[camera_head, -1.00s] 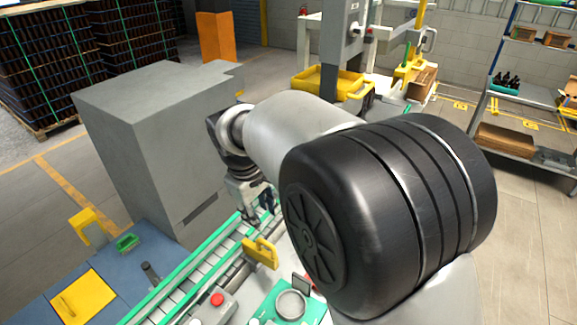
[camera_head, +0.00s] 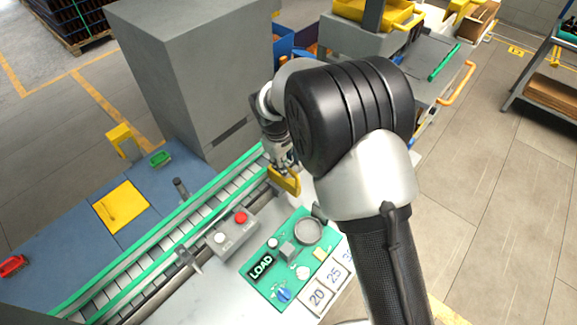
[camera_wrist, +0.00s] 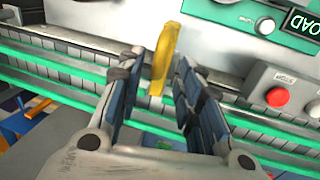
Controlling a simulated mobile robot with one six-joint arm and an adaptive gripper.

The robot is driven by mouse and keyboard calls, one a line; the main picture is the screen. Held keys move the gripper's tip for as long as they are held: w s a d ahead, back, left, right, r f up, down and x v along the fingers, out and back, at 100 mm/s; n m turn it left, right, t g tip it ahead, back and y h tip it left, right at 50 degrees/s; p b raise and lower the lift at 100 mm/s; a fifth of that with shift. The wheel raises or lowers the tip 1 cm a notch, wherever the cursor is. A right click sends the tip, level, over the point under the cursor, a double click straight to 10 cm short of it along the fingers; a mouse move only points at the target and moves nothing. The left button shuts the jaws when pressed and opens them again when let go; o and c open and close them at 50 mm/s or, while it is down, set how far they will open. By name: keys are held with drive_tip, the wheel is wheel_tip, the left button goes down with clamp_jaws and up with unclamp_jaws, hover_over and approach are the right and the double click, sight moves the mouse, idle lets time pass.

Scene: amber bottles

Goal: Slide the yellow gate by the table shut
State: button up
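The yellow gate (camera_head: 284,181) is a small upright yellow piece at the conveyor (camera_head: 190,228), on the side by the control panel. It also shows in the wrist view (camera_wrist: 165,52), standing between my fingertips. My gripper (camera_head: 281,165) points down at the gate. In the wrist view my gripper (camera_wrist: 158,68) has its two dark-padded fingers apart, one on each side of the gate. A gap shows on the left side; on the right the finger is close, and I cannot tell whether it touches. My arm hides part of the area behind the gate.
A grey box with a red button (camera_head: 240,218) and a green panel marked LOAD (camera_head: 280,262) stand near the gate. A tall grey cabinet (camera_head: 195,75) stands behind the conveyor. A blue table with a yellow plate (camera_head: 120,207) lies to the left.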

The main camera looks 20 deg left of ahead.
sight(289, 169)
drive_tip(key=f, duration=0.3)
drive_tip(key=shift+w+d, duration=0.15)
drive_tip(key=shift+w, duration=0.25)
drive_tip(key=shift+c, duration=0.2)
clamp_jaws()
